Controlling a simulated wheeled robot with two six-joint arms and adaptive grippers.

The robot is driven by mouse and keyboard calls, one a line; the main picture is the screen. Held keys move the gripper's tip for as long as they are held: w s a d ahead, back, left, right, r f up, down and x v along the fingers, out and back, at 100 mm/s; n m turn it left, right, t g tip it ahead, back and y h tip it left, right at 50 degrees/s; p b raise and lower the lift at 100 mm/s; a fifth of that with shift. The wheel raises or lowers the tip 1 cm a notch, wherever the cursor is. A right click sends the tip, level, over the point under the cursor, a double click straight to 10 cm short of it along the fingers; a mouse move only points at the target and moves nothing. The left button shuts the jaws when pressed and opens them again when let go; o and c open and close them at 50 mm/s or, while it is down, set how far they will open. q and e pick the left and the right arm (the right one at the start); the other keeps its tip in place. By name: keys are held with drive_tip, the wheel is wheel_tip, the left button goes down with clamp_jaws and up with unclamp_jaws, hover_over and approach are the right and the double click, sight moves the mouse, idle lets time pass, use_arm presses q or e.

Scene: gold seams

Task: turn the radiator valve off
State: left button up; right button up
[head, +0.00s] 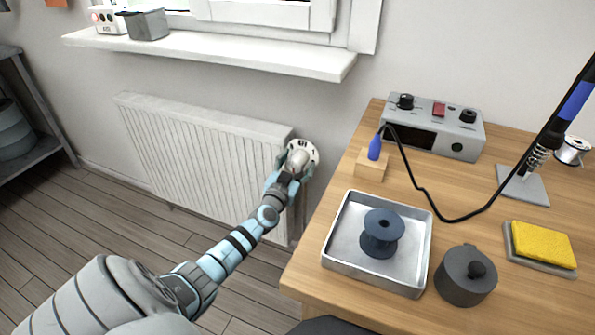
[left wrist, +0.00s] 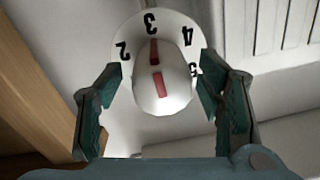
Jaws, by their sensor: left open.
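The radiator valve (head: 301,157) is a white knob with a numbered dial at the right end of the white radiator (head: 205,150). In the left wrist view the valve knob (left wrist: 163,80) carries a red mark, which lines up with another red mark by the number 3. The numbers 2, 4 and 5 also show on the dial. My left gripper (head: 293,170) is at the valve. In the left wrist view its open fingers (left wrist: 155,105) stand on either side of the knob, with gaps visible. My right gripper is not in view.
A wooden table (head: 310,268) stands right of the valve, its edge close to my left arm. On it are a metal tray (head: 335,262) with a dark spool, a soldering station (head: 432,125), a dark pot (head: 464,280) and a yellow sponge (head: 542,244). A windowsill (head: 210,55) juts out above the radiator.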

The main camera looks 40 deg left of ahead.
use_arm(q)
drive_tip(key=shift+w, duration=0.2)
drive_tip(key=c, duration=1.1)
drive_tip(key=shift+c, duration=0.2)
drive_tip(key=shift+n, duration=0.3)
